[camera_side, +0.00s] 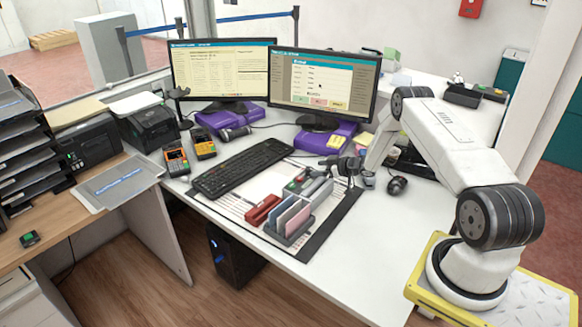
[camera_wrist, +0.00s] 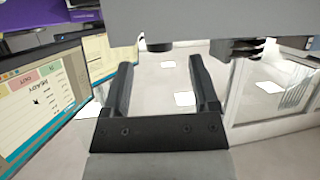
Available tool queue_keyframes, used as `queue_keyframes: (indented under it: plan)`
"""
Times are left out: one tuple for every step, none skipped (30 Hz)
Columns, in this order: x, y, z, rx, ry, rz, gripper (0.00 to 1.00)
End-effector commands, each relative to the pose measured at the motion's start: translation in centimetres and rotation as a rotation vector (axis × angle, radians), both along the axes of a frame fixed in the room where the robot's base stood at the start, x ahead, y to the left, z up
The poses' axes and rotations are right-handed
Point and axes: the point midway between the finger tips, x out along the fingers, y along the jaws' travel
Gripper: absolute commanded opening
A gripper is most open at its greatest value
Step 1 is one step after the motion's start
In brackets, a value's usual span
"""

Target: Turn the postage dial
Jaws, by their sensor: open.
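I cannot make out a postage dial for certain. A small grey device (camera_side: 308,184) with red and green marks sits on the desk mat, below and left of my gripper, and may carry it. My gripper (camera_side: 338,166) hangs over the desk in front of the right monitor, above and apart from the device. In the wrist view my gripper (camera_wrist: 161,64) has its two dark fingers wide apart with nothing between them. That view is upside down and shows a monitor (camera_wrist: 40,105), the room and a window, but neither the device nor a dial.
A black keyboard (camera_side: 240,168), a red stapler-like item (camera_side: 262,210) and a card holder (camera_side: 290,219) lie left of and in front of the device. A mouse (camera_side: 397,185) is at right. Two monitors (camera_side: 322,82) stand behind. The front right desk (camera_side: 350,255) is clear.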

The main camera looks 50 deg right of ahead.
Motion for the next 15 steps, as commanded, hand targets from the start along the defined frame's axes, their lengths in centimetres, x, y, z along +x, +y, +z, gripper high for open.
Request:
queue_keyframes:
  plan:
    - [-0.5,-0.1,0.3,-0.001,0.000,-0.002,0.77]
    - [-0.8,-0.2,0.4,0.000,0.001,-0.001,0.77]
    - [-1.2,-0.3,0.5,0.000,0.000,-0.002,0.77]
    - [-1.5,-0.3,0.7,0.001,0.000,-0.001,0.77]
    - [-1.7,-0.3,0.8,0.000,0.000,-0.001,0.77]
    - [-2.0,-0.4,0.9,-0.001,-0.001,0.000,0.77]
    - [-2.2,-0.4,1.0,0.000,0.000,0.000,0.77]
    - [-2.4,-0.4,1.0,0.000,0.000,0.000,0.77]
    - [-2.6,-0.4,1.1,0.000,0.000,-0.001,0.77]
    - [-2.7,-0.5,1.2,0.000,0.000,-0.001,0.77]
    - [-2.8,-0.5,1.2,0.000,0.000,-0.001,0.77]
    - [-2.9,-0.5,1.3,0.000,0.000,-0.001,0.77]
    - [-2.9,-0.5,1.3,0.000,0.000,-0.001,0.77]
    - [-3.0,-0.5,1.3,0.000,0.000,-0.001,0.77]
    - [-3.0,-0.5,1.3,0.000,0.000,0.000,0.77]
